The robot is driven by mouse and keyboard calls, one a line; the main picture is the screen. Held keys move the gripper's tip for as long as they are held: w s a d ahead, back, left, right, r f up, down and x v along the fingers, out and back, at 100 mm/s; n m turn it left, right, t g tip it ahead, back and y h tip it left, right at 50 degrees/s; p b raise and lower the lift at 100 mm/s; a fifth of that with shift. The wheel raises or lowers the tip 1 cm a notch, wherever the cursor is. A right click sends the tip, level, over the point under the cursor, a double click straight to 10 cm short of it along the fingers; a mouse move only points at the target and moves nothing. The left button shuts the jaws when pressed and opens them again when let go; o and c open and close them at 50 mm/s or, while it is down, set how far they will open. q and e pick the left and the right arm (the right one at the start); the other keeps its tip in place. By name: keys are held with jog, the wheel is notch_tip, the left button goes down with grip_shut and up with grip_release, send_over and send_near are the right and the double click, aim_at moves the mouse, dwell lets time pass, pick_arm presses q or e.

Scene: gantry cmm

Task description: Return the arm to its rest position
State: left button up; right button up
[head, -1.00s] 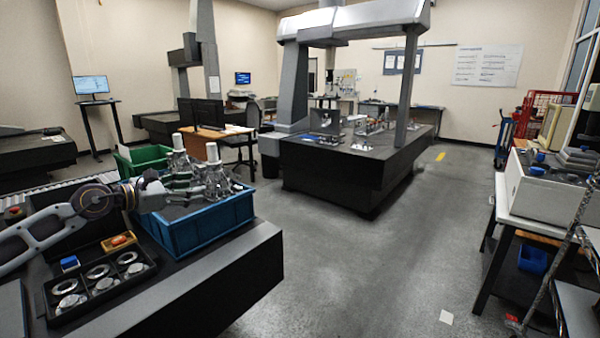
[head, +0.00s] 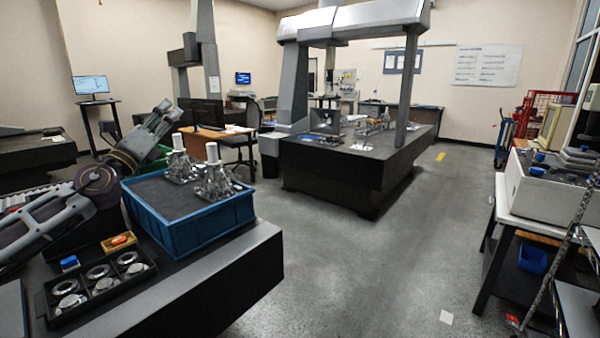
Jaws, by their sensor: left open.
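My left arm comes in from the left and points up and to the right in the head view. Its gripper (head: 168,112) is open and empty, raised above and behind the left side of the blue bin (head: 205,238). It is apart from the metal parts (head: 213,182) with white cylinders on top, which stand at the right and back of the bin. The front left of the bin floor is bare. My right gripper is not in view.
A green bin (head: 150,163) is partly hidden behind my arm. Open floor (head: 350,270) lies to the right.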

pick_arm(q)
jog(key=w+a+f+n+g+y, duration=0.1)
jog(key=a+f+n+g+y, duration=0.15)
jog(key=f+n+y, duration=0.75)
jog(key=a+f+n+g+y, duration=0.1)
jog(key=f+n+g+y, duration=0.3)
jog(key=f+n, duration=0.75)
jog(key=s+d+f+n+g+h, duration=0.3)
jog(key=d+f, duration=0.2)
jog(key=f, duration=0.7)
jog(key=s+d+f+n+g+h, duration=0.2)
jog(key=s+d+f+g, duration=0.3)
jog(key=f, duration=0.6)
jog(key=s+d+f+n+g+h, duration=0.1)
jog(key=s+d+f, duration=0.2)
jog(key=s+f, duration=0.55)
jog(key=s+d+f+n+g+h, duration=0.1)
jog(key=s+d+f+n, duration=0.3)
jog(key=f, duration=0.8)
jog(key=s+d+f+g, duration=0.1)
jog(key=s+f+g, duration=0.1)
jog(key=s+f, duration=0.4)
jog(key=s+d+f+m+g+h+p, duration=0.1)
jog(key=s+f, duration=0.6)
jog(key=s, duration=0.8)
jog(key=shift+d+g, duration=0.3)
jog(key=shift+g, duration=0.45)
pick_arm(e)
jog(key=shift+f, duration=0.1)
